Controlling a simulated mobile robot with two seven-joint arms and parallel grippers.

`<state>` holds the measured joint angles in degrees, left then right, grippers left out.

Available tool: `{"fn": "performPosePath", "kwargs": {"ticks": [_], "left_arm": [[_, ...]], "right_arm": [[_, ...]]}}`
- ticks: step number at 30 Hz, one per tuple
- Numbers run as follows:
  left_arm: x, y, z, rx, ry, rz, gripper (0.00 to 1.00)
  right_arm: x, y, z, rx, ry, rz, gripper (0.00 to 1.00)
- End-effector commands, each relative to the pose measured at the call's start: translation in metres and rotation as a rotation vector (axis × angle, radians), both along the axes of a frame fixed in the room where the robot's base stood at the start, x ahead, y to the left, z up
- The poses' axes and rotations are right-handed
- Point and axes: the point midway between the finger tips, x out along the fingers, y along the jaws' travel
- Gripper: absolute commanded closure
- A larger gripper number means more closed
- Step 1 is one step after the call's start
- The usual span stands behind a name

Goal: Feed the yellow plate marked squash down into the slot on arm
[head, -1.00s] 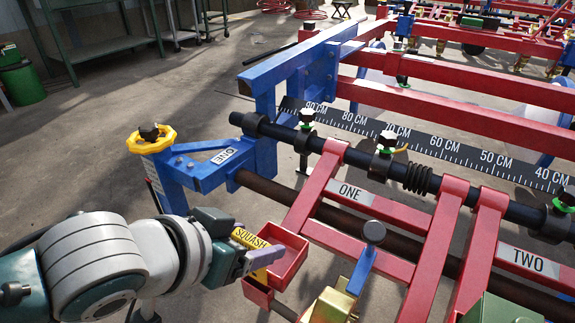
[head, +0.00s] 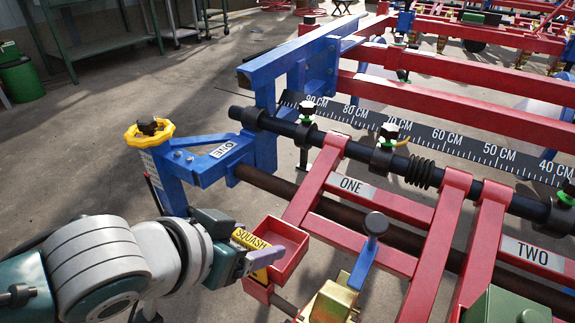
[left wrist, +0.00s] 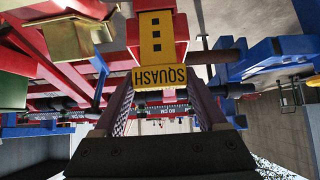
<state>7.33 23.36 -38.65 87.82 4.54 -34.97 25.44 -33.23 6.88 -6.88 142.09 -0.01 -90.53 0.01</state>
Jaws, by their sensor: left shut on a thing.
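My left gripper (head: 256,262) is shut on the yellow plate (head: 250,239) marked SQUASH, at the left side of the open red box (head: 286,247) on the end of arm ONE (head: 365,201). In the left wrist view the plate (left wrist: 157,38) stands out between the fingers (left wrist: 161,108). Its lettering is upside down, and a row of three dark squares runs along it. Its far end reaches the red part of the machine. The slot itself is hidden, and I cannot tell whether the plate's end is inside it. My right gripper is not in view.
A blue bracket labelled ONE with a yellow handwheel (head: 149,131) stands just beyond my left arm. A blue lever with a dark knob (head: 375,224) and a gold part (head: 330,304) are right of the box. Open floor lies at the left.

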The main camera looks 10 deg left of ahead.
Motion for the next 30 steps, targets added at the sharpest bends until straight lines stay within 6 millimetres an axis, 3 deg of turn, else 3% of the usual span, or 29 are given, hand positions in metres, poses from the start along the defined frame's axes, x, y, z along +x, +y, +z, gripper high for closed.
{"fn": "performPosePath", "kwargs": {"ticks": [30], "left_arm": [[0.0, 0.0, -0.027, 0.0, 0.0, 0.0, 0.8]], "right_arm": [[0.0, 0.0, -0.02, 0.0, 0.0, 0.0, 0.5]]}}
